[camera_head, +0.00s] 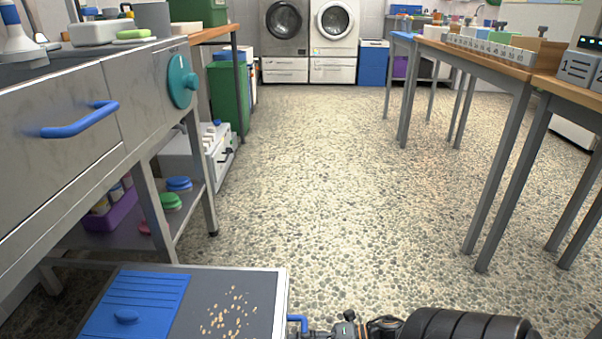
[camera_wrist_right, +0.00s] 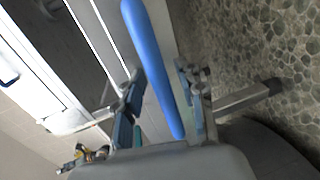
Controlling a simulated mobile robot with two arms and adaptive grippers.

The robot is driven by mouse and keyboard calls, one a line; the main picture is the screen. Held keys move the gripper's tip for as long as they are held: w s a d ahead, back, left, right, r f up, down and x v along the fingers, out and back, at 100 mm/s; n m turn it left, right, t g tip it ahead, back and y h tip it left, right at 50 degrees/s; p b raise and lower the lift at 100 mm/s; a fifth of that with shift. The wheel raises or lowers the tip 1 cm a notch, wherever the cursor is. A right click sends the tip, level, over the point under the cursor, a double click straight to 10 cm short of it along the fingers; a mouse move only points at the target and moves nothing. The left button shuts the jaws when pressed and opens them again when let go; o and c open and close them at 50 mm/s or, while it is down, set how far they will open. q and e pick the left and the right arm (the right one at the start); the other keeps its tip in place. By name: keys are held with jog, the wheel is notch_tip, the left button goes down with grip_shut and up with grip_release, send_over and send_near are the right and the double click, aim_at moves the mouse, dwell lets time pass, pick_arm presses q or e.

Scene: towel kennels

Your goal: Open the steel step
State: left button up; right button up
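The low steel step (camera_head: 281,300) is at the bottom left of the head view, cut off by the frame's edge. Its dark grey top area has a blue slatted panel and scattered tan crumbs. A blue bar handle (camera_head: 297,320) is on its right side. The handle (camera_wrist_right: 150,60) also shows large in the right wrist view, beside the step's steel edge. My right gripper (camera_wrist_right: 158,76) has its fingers on either side of the handle, with gaps visible, so it looks open around it. In the head view my right gripper (camera_head: 318,331) is partly cut off. My left gripper is out of view.
A steel bench (camera_head: 60,170) with a blue drawer handle and a teal knob stands on the left above a lower shelf. Wood-topped tables (camera_head: 480,55) stand on the right. The pebbled floor (camera_head: 330,180) between is clear. Washing machines (camera_head: 334,40) are at the back.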

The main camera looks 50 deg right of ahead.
jog(key=shift+s, duration=0.1)
jog(key=v, duration=1.1)
jog(key=shift+s+d, duration=0.3)
jog(key=shift+d, duration=0.05)
jog(key=shift+s, duration=0.1)
